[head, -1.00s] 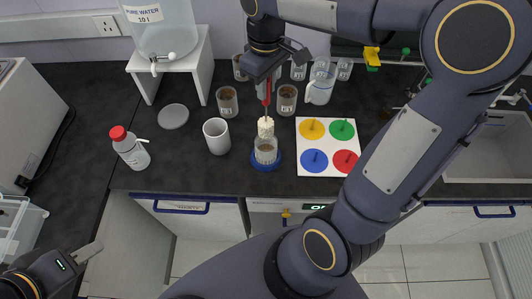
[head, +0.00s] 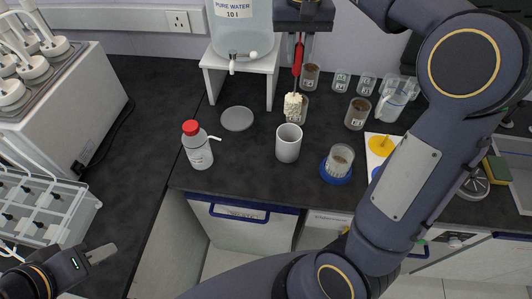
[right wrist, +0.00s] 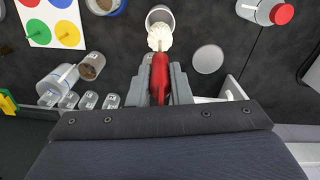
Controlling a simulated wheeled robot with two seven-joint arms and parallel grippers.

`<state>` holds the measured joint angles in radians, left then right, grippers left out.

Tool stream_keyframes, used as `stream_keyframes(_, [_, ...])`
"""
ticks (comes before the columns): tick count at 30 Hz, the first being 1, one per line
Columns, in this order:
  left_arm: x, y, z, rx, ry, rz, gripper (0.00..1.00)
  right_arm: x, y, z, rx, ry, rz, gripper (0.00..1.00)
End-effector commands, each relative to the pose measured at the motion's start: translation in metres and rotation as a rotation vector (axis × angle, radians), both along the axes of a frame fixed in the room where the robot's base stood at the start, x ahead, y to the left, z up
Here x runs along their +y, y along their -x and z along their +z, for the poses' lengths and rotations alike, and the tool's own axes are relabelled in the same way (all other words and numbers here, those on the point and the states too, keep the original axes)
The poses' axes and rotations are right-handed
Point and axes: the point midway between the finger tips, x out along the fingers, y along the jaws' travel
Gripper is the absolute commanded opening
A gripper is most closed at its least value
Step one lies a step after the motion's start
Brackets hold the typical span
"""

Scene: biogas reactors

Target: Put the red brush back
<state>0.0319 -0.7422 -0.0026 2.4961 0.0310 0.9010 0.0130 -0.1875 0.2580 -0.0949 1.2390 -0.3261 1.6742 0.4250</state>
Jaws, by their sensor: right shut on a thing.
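The red brush (head: 298,58) hangs handle up, with its pale bristle head (head: 293,105) pointing down. My right gripper (head: 302,28) is shut on its red handle; the right wrist view shows the handle (right wrist: 159,76) between the fingers (right wrist: 160,92). A white cup (head: 288,143) stands on the dark bench, just in front of and below the bristles in the head view. In the right wrist view the bristles overlap the near edge of the cup (right wrist: 160,13). The bristles look outside the cup. My left gripper (head: 94,255) is low at the left, away from the brush; its opening is unclear.
A glass jar (head: 340,158) stands on a blue round base right of the cup. A brown-filled jar (head: 303,112) is partly behind the bristles. A red-capped bottle (head: 197,147), a grey disc (head: 237,119) and the water tank's white stand (head: 241,66) are to the left.

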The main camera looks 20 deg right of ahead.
Motion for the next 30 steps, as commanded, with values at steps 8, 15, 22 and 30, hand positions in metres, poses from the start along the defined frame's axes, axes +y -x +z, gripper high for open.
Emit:
stream_keyframes(8, [0.000, 0.000, -0.005, 0.000, 0.000, 0.000, 0.32, -0.002, 0.000, -0.047, 0.006, 0.001, -0.039, 0.00])
stream_keyframes(15, [0.000, 0.000, -0.005, 0.000, 0.000, 0.000, 0.32, -0.002, 0.000, -0.106, 0.004, 0.001, -0.037, 0.00])
stream_keyframes(22, [0.000, 0.000, -0.004, 0.000, 0.000, 0.000, 0.32, -0.002, -0.001, -0.131, 0.000, 0.000, -0.037, 0.00])
stream_keyframes(30, [0.000, 0.000, -0.002, 0.000, 0.000, 0.000, 0.32, -0.002, 0.000, -0.169, 0.003, 0.001, -0.037, 0.00])
